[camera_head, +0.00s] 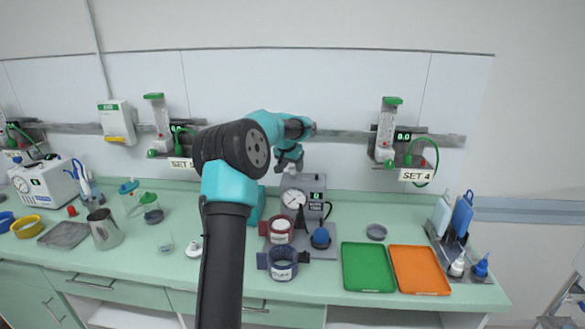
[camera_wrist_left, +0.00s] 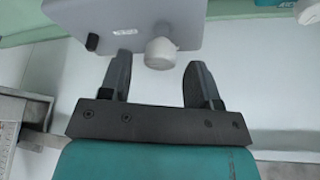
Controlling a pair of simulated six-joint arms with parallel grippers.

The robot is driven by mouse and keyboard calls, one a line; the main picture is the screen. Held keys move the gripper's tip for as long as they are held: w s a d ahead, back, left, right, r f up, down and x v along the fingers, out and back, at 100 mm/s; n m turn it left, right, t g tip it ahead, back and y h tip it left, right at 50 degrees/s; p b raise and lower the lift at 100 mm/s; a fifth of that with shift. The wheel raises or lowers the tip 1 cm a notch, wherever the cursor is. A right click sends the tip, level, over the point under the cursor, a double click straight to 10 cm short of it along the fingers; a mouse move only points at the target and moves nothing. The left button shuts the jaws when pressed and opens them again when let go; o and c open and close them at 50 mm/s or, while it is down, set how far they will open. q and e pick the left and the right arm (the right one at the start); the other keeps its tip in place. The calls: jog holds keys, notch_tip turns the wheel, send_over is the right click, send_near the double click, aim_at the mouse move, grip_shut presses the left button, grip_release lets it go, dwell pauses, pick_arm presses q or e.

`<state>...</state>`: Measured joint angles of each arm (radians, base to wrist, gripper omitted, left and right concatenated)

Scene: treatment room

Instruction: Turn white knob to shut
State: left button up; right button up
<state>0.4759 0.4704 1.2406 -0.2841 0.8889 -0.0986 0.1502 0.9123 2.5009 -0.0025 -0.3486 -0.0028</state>
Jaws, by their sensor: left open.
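A grey device (camera_head: 301,193) with a round gauge and a small green display stands on the counter. Its white knob (camera_wrist_left: 160,54) sticks out from the grey housing in the left wrist view; in the head view a small part of it shows under the gripper, on top of the device. My left gripper (camera_head: 289,157) is above the device. The knob's turn position cannot be read. My right gripper is not in view.
Rolled cuffs (camera_head: 282,263) and a blue bulb (camera_head: 320,238) lie in front of the device. Green (camera_head: 367,284) and orange (camera_head: 420,288) trays lie to the right. A wall flowmeter (camera_head: 388,130) hangs behind. The left counter holds a metal jug (camera_head: 104,230) and jars.

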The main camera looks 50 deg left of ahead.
pick_arm(q)
jog(key=shift+w+f, duration=0.2)
jog(key=shift+f, duration=0.4)
jog(key=c, duration=0.9)
